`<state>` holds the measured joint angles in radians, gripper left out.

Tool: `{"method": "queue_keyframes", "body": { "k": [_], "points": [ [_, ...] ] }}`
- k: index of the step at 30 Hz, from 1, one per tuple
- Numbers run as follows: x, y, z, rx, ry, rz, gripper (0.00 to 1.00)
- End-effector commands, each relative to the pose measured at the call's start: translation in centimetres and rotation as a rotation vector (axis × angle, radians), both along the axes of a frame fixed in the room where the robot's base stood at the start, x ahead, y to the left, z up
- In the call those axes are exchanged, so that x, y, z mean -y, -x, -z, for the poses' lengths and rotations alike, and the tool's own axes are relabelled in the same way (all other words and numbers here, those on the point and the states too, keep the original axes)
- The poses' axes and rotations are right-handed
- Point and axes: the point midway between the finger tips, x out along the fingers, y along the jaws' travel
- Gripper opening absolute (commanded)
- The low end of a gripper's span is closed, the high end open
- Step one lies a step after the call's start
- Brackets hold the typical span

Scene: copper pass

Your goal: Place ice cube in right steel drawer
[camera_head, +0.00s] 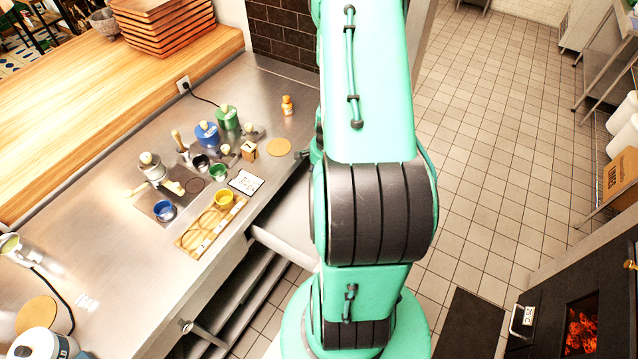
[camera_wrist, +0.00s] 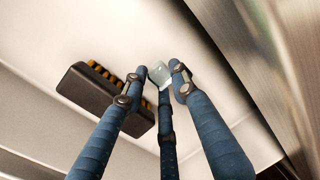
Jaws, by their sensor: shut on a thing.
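In the wrist view my gripper (camera_wrist: 166,78) has its three blue fingers closed around a small clear ice cube (camera_wrist: 159,74), held at the fingertips. The cube is over a pale flat surface that looks like the inside of a drawer, with a brushed steel wall on the right. I cannot tell how high the cube is above it. In the head view an open drawer (camera_head: 284,238) sticks out of the steel counter, partly covered by my arm. My gripper and the cube are hidden behind my arm there.
A black brush (camera_wrist: 98,99) with yellow bristles lies left of the fingers in the wrist view. The steel counter (camera_head: 130,262) holds cups, canisters and a wooden tray (camera_head: 190,240). A lit oven (camera_head: 582,325) stands at the right. The tiled floor (camera_head: 500,140) is open.

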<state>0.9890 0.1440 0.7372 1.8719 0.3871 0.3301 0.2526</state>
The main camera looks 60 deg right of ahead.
Motion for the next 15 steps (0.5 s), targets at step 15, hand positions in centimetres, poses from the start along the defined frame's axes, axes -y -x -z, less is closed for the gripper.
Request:
{"method": "queue_keyframes", "body": {
  "k": [15],
  "points": [
    [0.0,0.0,3.2,0.0,0.0,-0.001,0.13]
  ]
}}
